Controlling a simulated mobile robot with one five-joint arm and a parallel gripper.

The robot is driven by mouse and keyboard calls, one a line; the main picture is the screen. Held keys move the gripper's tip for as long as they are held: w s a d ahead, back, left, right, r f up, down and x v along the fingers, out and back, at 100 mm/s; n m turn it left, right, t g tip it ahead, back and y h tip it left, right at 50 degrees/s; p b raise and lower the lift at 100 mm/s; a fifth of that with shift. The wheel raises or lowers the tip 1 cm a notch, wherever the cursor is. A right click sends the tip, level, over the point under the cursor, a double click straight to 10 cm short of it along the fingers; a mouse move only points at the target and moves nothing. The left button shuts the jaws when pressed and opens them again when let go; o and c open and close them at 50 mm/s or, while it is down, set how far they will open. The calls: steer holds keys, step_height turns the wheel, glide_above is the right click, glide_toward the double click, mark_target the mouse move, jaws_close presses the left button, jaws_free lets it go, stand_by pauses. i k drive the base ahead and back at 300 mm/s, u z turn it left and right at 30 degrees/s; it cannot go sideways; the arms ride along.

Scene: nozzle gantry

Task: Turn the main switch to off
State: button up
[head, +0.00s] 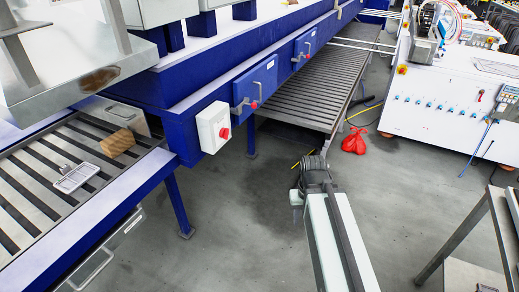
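A white switch box (209,125) with a red knob (224,133) is mounted on the side of the blue gantry frame, left of the middle in the head view. The knob's setting is too small to read. Another rotary switch, red on yellow (402,70), is on the white machine at the right. I cannot tell from labels which is the main switch. My arm reaches up from the bottom, and my gripper (296,203) is at its far end, over the floor to the right of and below the white box, apart from it. Its fingers are too small to make out.
Blue panels with handles and red knobs (254,105) line the frame. A slatted bed (25,187) at left holds a wooden block (117,143) and a light tray (76,178). A red bag (355,141) lies on the floor. Grey floor is clear below the box.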

mark_target(224, 133)
steer(key=u, duration=0.3)
steer(key=i, duration=0.6)
steer(key=u, duration=0.1)
steer(key=k, duration=0.6)
steer(key=u, duration=0.2)
steer(key=i, duration=0.6)
steer(key=z, duration=0.15)
steer(key=k, duration=0.5)
steer(key=u, duration=0.6)
steer(key=i, duration=0.4)
steer(key=u, duration=0.5)
